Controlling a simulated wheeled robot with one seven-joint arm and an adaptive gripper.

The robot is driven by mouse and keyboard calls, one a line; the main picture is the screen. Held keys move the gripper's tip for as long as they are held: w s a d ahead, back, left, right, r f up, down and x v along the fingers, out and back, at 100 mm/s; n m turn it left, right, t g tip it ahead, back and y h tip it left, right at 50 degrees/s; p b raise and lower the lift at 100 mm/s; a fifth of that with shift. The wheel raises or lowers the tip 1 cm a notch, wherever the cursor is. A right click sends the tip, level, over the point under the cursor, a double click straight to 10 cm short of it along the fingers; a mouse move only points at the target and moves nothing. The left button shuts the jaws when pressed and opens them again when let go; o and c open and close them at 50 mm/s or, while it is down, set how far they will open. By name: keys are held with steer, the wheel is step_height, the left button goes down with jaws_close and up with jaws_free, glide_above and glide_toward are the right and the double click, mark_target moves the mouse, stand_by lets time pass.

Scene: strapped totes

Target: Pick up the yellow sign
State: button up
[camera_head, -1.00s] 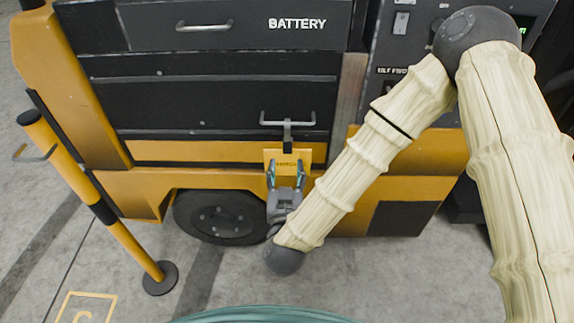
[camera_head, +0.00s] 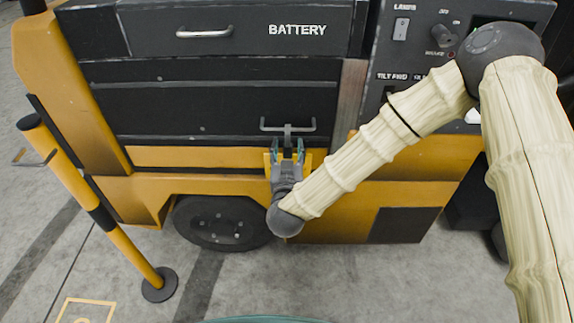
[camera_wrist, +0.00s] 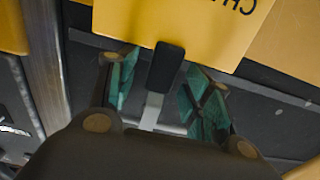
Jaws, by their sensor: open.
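The yellow sign (camera_head: 267,163) hangs in front of the cart below a grey drawer handle, mostly hidden behind my gripper in the head view. In the wrist view the sign (camera_wrist: 195,25) fills the top, with part of its dark lettering upside down. A dark tab with a grey strap (camera_wrist: 165,68) joins its edge. My gripper (camera_head: 288,147) is open at the sign's upper part. In the wrist view its teal-padded fingers (camera_wrist: 162,65) stand on either side of the tab, with gaps showing; I cannot tell of any contact.
The handle (camera_head: 288,125) sits just above my gripper. Black drawers (camera_head: 210,105) and an orange lower body with a wheel (camera_head: 220,222) surround it. A control panel (camera_head: 420,45) is at the right. A yellow-black post (camera_head: 130,245) stands at the left. The floor in front is clear.

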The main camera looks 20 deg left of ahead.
steer(key=shift+w, duration=0.25)
jaws_close()
